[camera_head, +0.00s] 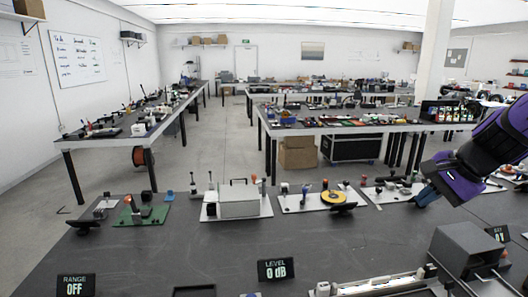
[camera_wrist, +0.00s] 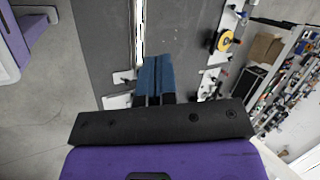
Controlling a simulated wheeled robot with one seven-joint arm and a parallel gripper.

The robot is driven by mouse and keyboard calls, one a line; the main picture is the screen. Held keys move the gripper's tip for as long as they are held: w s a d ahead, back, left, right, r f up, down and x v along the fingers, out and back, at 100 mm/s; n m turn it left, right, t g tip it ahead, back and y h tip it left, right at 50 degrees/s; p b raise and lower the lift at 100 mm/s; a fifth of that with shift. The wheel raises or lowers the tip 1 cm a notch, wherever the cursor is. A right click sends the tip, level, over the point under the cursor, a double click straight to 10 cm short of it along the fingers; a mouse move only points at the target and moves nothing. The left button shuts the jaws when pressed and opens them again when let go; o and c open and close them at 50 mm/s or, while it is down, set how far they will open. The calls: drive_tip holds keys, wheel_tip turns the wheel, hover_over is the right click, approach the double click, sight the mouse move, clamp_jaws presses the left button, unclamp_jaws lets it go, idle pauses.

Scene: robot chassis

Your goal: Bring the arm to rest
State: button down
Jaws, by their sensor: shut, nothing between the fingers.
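My purple arm enters the head view from the right edge, above the right part of the dark table. My gripper (camera_head: 424,197) has blue fingers and points down and to the left there. In the wrist view my gripper (camera_wrist: 156,78) shows its two blue fingers side by side, pressed together with nothing between them. It is apart from the items on the table as far as I can tell.
The near table (camera_head: 170,245) carries a grey box on a white board (camera_head: 240,200), a board with a yellow disc (camera_head: 333,197), a green board (camera_head: 143,214), a grey block (camera_head: 468,245) at right and small display signs (camera_head: 276,270). Its middle is mostly bare.

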drive_tip(key=s+a+r+n+h, duration=0.1)
drive_tip(key=s+a+r+n, duration=0.3)
drive_tip(key=s+n, duration=0.2)
drive_tip(key=s+a+r+n+h, duration=0.2)
drive_tip(key=s+a+r+n, duration=0.1)
drive_tip(key=s+n, duration=0.4)
drive_tip(key=shift+s+a+r+n+h, duration=0.3)
drive_tip(key=shift+s+a+r, duration=0.1)
drive_tip(key=shift+s, duration=0.1)
idle(1.3)
